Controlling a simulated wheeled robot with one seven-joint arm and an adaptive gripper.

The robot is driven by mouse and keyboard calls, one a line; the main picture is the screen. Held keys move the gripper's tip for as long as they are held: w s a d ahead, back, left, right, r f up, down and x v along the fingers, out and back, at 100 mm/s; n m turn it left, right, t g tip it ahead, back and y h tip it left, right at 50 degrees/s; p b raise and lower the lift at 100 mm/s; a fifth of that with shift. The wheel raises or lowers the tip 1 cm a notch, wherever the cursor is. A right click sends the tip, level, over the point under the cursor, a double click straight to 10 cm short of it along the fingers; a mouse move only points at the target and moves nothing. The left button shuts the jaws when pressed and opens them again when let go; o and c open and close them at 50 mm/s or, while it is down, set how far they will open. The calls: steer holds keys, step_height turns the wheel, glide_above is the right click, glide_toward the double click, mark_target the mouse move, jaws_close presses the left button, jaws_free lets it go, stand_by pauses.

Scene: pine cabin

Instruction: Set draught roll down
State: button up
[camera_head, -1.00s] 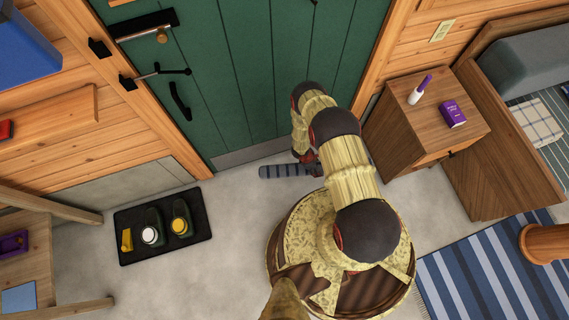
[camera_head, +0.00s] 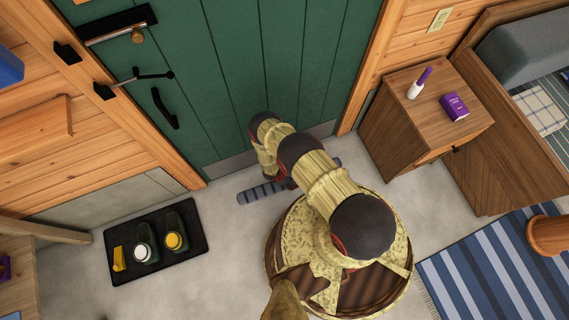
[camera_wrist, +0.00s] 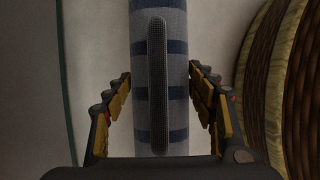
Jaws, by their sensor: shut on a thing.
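The draught roll (camera_head: 262,193) is a long grey cylinder with dark blue bands. In the head view it lies across, slightly tilted, in front of the green door (camera_head: 265,75), with its middle hidden behind my arm. In the wrist view the roll (camera_wrist: 175,70) runs upright through the picture between the fingers of my gripper (camera_wrist: 160,95), which is shut on it. A dark ribbed strip lies along the roll there. The roll is low near the floor, apart from the door's foot in the picture; I cannot tell whether it touches the floor.
A striped rug (camera_head: 480,270) lies at lower right. Grey floor (camera_head: 225,225) is clear between tray and roll.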

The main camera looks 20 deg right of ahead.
steer(key=a+f+b, duration=0.1)
steer(key=w+a+f+b, duration=0.1)
steer(key=f, duration=0.1)
steer(key=a+f+b, duration=0.1)
steer(key=shift+w+f, duration=0.15)
steer(key=shift+w, duration=0.1)
step_height(320, 180, down, 3)
steer(key=shift+f+b, duration=0.15)
steer(key=shift+b, duration=0.9)
steer(key=shift+w, duration=0.1)
steer(key=o, duration=1.8)
steer(key=shift+o, duration=0.3)
steer(key=p+v, duration=0.5)
steer(key=v, duration=0.7)
steer(key=shift+p, duration=0.3)
